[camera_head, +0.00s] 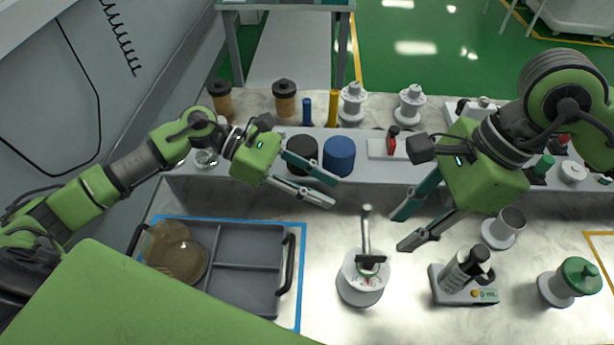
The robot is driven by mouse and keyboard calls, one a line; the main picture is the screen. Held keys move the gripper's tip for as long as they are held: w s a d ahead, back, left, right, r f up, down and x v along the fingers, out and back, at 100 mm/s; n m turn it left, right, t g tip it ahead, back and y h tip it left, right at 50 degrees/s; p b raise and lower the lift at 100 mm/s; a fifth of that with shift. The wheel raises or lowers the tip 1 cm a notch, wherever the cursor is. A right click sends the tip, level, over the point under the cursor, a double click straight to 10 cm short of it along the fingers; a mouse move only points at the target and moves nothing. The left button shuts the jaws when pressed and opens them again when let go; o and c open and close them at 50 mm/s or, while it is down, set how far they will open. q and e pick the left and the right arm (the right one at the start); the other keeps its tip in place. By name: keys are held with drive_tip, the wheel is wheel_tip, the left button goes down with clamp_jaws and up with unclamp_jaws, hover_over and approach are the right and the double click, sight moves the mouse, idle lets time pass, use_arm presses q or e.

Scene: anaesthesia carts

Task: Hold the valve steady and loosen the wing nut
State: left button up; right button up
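A white round body with a dial face (362,288), which looks like the valve, stands on the light bench at the lower middle. A grey metal stem (365,232) rises from it. My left gripper (335,192) is open and empty, up and left of the stem, pointing right. My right gripper (399,233) is open and empty, right of the stem, pointing down and left. Neither gripper touches the valve.
A device with a dark-capped cylinder (465,275), a grey cup (507,225) and a green-capped jar (570,282) stand at right. A raised shelf (260,185) behind holds dark and blue cylinders (339,156).

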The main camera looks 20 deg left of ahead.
sight(372, 256)
use_arm(q)
drive_tip(key=x, duration=1)
drive_tip(key=shift+w+d, duration=0.1)
clamp_jaws()
use_arm(e)
drive_tip(key=shift+c, duration=0.8)
drive_tip(key=shift+m+y, duration=0.4)
drive_tip(key=shift+m, duration=0.1)
drive_tip(key=x, duration=1)
drive_tip(key=shift+d+f, duration=0.1)
drive_tip(key=shift+d, duration=0.25)
clamp_jaws()
